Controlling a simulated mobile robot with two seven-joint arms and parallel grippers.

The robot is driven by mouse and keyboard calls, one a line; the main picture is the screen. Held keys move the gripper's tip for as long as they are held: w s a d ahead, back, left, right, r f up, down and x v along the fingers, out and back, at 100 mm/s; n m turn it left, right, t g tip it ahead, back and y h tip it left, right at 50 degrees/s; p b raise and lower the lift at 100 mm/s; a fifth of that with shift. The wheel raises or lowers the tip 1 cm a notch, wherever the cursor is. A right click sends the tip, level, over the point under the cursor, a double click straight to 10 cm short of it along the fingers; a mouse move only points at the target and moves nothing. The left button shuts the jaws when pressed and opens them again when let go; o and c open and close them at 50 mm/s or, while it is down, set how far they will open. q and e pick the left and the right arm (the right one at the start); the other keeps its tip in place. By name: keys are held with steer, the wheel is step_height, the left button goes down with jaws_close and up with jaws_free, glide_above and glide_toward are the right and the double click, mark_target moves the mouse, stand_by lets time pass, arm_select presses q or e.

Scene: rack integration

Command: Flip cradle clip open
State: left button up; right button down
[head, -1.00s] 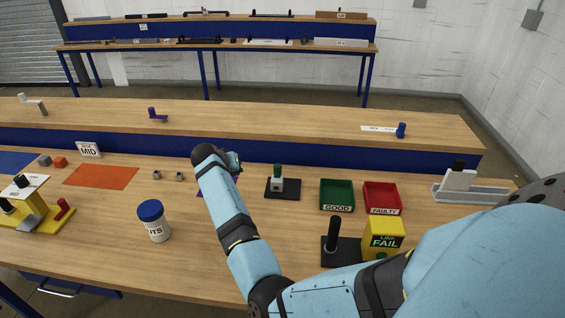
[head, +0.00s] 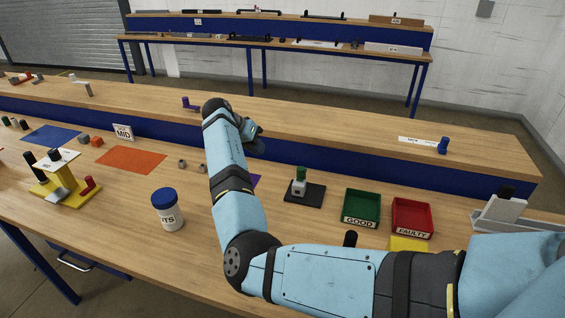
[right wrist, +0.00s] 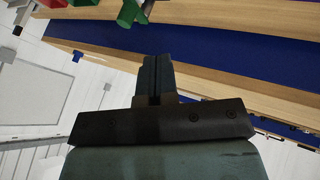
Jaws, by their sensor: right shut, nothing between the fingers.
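No part is plainly a cradle clip, and I cannot tell which one it is. A small grey block with a green top (head: 300,184) stands on a black base plate (head: 314,194) on the near bench. A yellow fixture (head: 72,198) with a white plate, black knobs and a red lever (head: 88,183) stands at the left. My right gripper (head: 254,142) is over the back of the near bench, left of the black base, touching nothing visible. In the right wrist view its fingers (right wrist: 157,75) are together and empty. My left gripper is out of view.
A green GOOD tray (head: 361,207) and a red FAULTY tray (head: 412,217) sit right of the base. A blue-lidded jar (head: 168,210) stands left of my arm. A raised shelf (head: 330,132) runs behind, with a purple piece (head: 190,104). My right forearm partly hides a yellow box (head: 408,244).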

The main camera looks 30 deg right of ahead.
mark_target(302, 176)
steer(key=s+d+f, duration=0.1)
steer(key=d+f, duration=0.1)
steer(key=s+d+f+p, duration=0.1)
steer(key=d+f, duration=0.2)
steer(key=s+d+f, duration=0.2)
steer(key=d, duration=0.1)
steer(key=shift+d+f, duration=0.15)
steer(key=shift+f, duration=0.2)
steer(key=shift+s+d+f, duration=0.1)
steer(key=shift+p, duration=0.3)
